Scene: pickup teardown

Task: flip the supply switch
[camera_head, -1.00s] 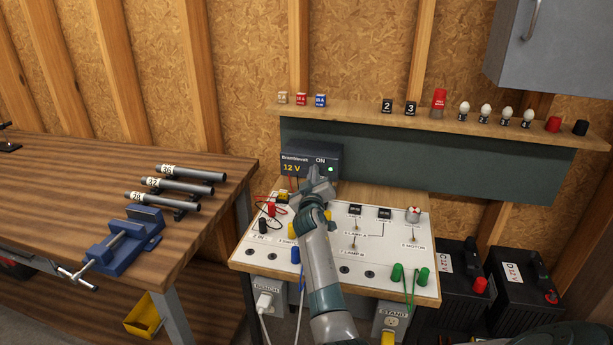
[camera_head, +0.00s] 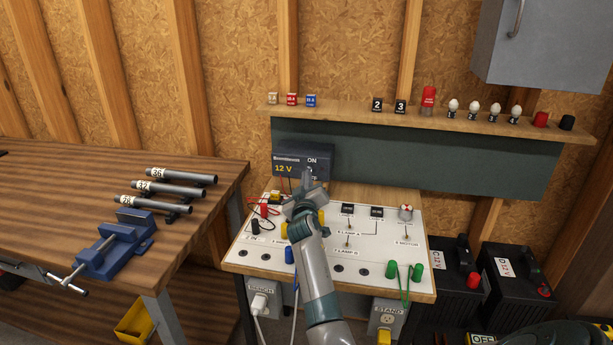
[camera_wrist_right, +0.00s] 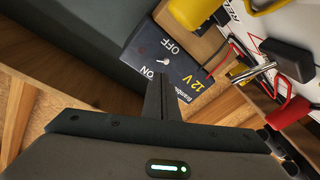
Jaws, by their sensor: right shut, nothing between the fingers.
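The supply (camera_head: 285,171) is a dark box marked "12 V", standing at the back of the white panel bench. It also shows in the right wrist view (camera_wrist_right: 185,70), upside down, with a small pale switch lever (camera_wrist_right: 163,62) between the words ON and OFF. I cannot tell clearly which way the lever leans. No green light shows on the face. My right gripper (camera_head: 308,181) is shut and empty, just in front of the supply and hiding its lower right part. In the wrist view its fingers (camera_wrist_right: 158,88) end close by the lever, near the word ON; contact is unclear.
The white panel (camera_head: 375,257) below carries small switches, wires and coloured plugs. A shelf (camera_head: 460,122) with small parts runs behind. A wooden workbench (camera_head: 70,185) with a blue vise (camera_head: 117,245) stands left. Black batteries (camera_head: 515,280) stand right.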

